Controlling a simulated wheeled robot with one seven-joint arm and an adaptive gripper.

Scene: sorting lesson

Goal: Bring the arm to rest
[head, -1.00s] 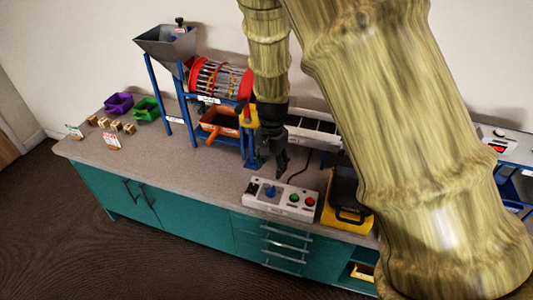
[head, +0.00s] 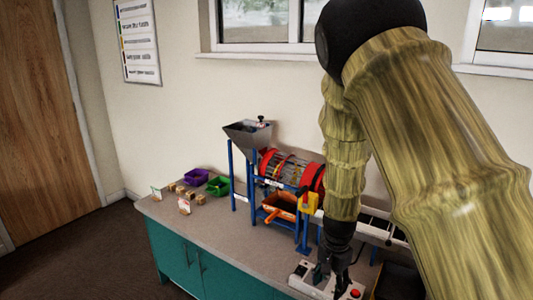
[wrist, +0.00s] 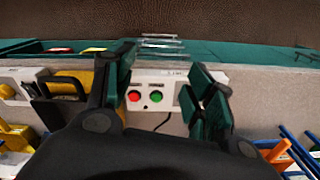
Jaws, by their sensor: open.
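My gripper (head: 330,276) hangs at the end of my arm over the front of the workbench, above a grey control box (head: 312,281). In the wrist view my gripper (wrist: 165,100) is open, with its two dark fingers apart and nothing between them. The control box (wrist: 160,77) shows between the fingers, with a red button (wrist: 134,96) and a green button (wrist: 156,96). Whether the fingertips touch the box cannot be told. In the head view my arm hides part of the bench's right side.
A sorting machine with a grey hopper (head: 248,137) and a red-rimmed drum (head: 285,167) stands behind my gripper. An orange tray (head: 279,207) sits below it. Purple (head: 196,176) and green (head: 218,185) bins and several small blocks are at the left.

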